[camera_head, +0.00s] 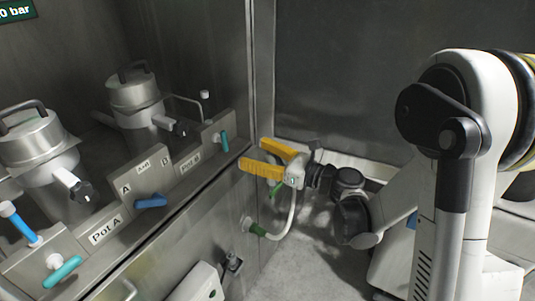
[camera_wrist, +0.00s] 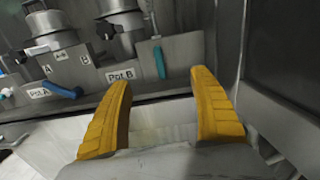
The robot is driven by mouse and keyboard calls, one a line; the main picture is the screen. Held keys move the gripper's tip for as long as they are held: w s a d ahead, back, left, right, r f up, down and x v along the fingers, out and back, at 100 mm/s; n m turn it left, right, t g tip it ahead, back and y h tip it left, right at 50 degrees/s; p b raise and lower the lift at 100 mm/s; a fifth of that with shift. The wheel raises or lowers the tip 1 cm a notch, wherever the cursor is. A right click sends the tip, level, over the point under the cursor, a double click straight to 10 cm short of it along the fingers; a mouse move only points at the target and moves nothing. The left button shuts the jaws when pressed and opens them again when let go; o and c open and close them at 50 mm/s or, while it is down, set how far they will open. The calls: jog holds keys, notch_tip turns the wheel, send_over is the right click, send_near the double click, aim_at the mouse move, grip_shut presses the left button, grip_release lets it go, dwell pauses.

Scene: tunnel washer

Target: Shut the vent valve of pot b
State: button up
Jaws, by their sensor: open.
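Pot B is the rear metal pot (camera_head: 135,93) with a domed lid and handle. A "Pot B" label (camera_head: 190,163) sits on the sloped panel below it, and it also shows in the wrist view (camera_wrist: 122,74). A teal lever (camera_head: 224,142) stands roughly upright just right of that label; it also shows in the wrist view (camera_wrist: 159,64). No vent marking is readable, so I cannot tell that this lever is the vent valve. My gripper (camera_head: 255,155) is open and empty, its yellow fingers apart from the lever, to its right; in the wrist view the lever appears between and beyond the fingertips (camera_wrist: 162,79).
Pot A (camera_head: 35,145) is at left with its own teal lever (camera_head: 63,271) lying flatter. A blue lever (camera_head: 151,201) sits between the panels near the A and B marks. A metal post (camera_head: 263,80) stands behind my gripper.

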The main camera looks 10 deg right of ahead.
aim_at(227, 142)
jog(key=x, duration=0.8)
jog(key=shift+w, duration=0.1)
grip_shut()
dwell(0.4)
